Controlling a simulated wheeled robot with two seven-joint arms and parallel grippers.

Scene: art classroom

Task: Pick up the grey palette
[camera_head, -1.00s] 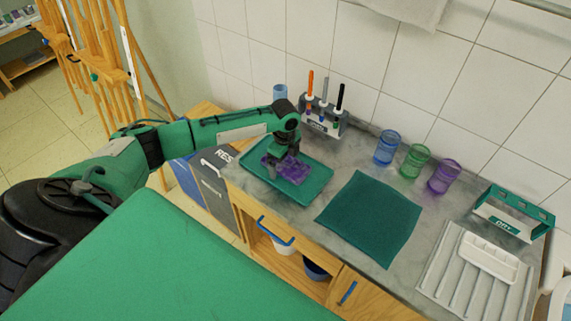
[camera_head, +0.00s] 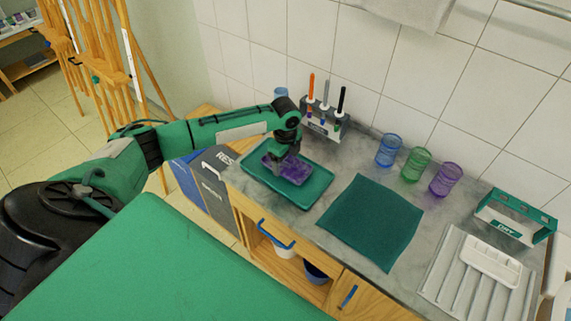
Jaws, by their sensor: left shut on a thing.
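A flat palette with a purple-smeared top (camera_head: 296,170) is at the green tray (camera_head: 313,192) on the counter; little grey shows on it. My left gripper (camera_head: 279,160) points down over the tray and is shut on the palette near its left and back part. The fingertips are partly hidden, and I cannot tell whether the palette is clear of the tray. A clean whitish palette (camera_head: 490,262) lies on the ribbed drying rack (camera_head: 447,275) at the right. My right gripper is not in view.
A dark green cloth (camera_head: 370,222) lies mid-counter. Blue (camera_head: 388,150), green (camera_head: 415,164) and purple (camera_head: 445,180) cups stand along the wall. A brush holder (camera_head: 325,125) stands behind the tray. A "DRY" holder (camera_head: 515,215) is at the right.

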